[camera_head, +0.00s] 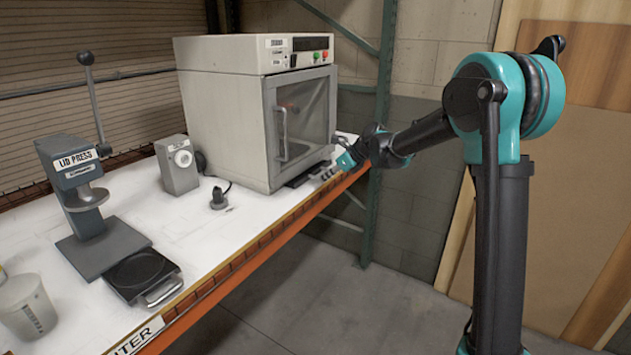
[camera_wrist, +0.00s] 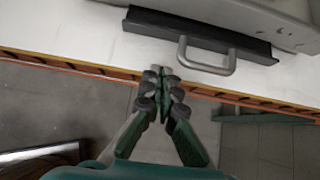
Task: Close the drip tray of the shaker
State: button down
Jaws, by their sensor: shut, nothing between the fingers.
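The shaker (camera_head: 225,110) is a large off-white box with a glass-fronted door at the back of the bench. Its dark drip tray (camera_head: 305,175) sticks out at the base, low on the door side. In the wrist view the black drip tray (camera_wrist: 150,22) projects from under the pale shaker body (camera_wrist: 290,30), with a grey loop handle (camera_wrist: 207,68) on its front. My gripper (camera_wrist: 163,75) is shut and empty, over the bench's front edge, left of the handle and apart from it in the picture. In the head view my gripper (camera_head: 346,160) is small, beside the tray.
The white bench (camera_head: 190,230) has an orange front beam (camera_head: 275,235). A lid press (camera_head: 85,190), a black plate with a handle (camera_head: 140,272), a grey box with a dial (camera_head: 178,165) and a beaker (camera_head: 27,308) stand farther left. A green rack post (camera_head: 378,150) rises behind my gripper. The floor in front is clear.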

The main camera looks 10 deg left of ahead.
jog(key=v, duration=0.6)
jog(key=c, duration=2.3)
grip_release()
jog(key=shift+s+d+r, duration=0.1)
jog(key=shift+d+r, duration=0.15)
jog(key=shift+d, duration=0.1)
jog(key=shift+o, duration=1.3)
jog(key=shift+d, duration=0.15)
jog(key=o, duration=0.9)
jog(key=w+d+f+y, duration=0.2)
jog(key=f, duration=0.1)
jog(key=w+d+f+y, duration=0.1)
jog(key=f, duration=0.1)
jog(key=shift+w+d+f+t+y, duration=0.15)
jog(key=shift+d+f+t+y, duration=0.1)
jog(key=shift+t+y, duration=0.15)
jog(key=o, duration=0.8)
jog(key=d+y, duration=0.1)
jog(key=d, duration=0.1)
jog(key=d+f+t+y, duration=0.1)
jog(key=d, duration=0.1)
jog(key=d+f+y, duration=0.1)
jog(key=d+y, duration=0.1)
jog(key=shift+d+f+t, duration=0.15)
jog(key=shift+t, duration=0.25)
jog(key=shift+t+y, duration=0.3)
jog(key=shift+y, duration=0.1)
jog(key=x, duration=1.6)
jog(key=shift+w, duration=0.1)
